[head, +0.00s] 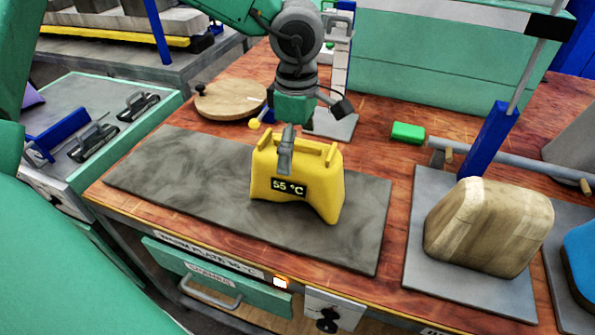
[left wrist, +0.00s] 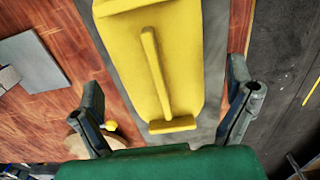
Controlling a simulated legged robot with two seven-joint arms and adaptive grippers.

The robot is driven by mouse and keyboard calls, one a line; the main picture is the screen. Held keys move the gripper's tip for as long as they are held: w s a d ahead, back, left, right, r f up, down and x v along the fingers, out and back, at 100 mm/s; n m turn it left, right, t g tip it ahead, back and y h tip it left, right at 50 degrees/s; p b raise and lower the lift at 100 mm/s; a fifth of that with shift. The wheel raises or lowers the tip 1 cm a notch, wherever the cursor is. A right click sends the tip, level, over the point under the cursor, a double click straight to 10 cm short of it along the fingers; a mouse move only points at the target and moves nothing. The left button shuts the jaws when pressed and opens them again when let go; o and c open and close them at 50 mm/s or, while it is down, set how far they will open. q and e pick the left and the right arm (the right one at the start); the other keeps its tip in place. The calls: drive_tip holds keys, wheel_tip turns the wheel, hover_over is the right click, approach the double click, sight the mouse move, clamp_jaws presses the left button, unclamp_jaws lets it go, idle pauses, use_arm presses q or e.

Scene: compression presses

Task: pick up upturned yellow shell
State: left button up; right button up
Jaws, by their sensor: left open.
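The yellow shell (head: 328,196) stands on the dark grey plate (head: 185,170) on the wooden bench, with a black "55 °C" label on its near side. My left gripper (head: 288,143) is above it, pointing down, one finger in front of the shell's top; the other finger is mostly hidden. In the left wrist view the shell (left wrist: 187,60) shows a long raised rib ending in a crossbar. There the open fingers of my left gripper (left wrist: 166,95) lie on either side of the shell, with gaps visible. My right gripper is not in view.
A beige block (head: 490,228) sits on a grey plate at right, with a blue object (head: 580,262) beyond. A green block (head: 408,132) and a round wooden disc (head: 230,99) lie behind. A blue-sleeved post (head: 489,140) stands at right. The plate's left part is clear.

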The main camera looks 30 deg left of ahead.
use_arm(q)
wheel_tip(320, 180, down, 2)
drive_tip(key=shift+w+f, duration=0.1)
drive_tip(key=shift+f, duration=0.15)
drive_tip(key=c, duration=1.6)
drive_tip(key=shift+r, duration=0.15)
drive_tip(key=shift+c, duration=0.2)
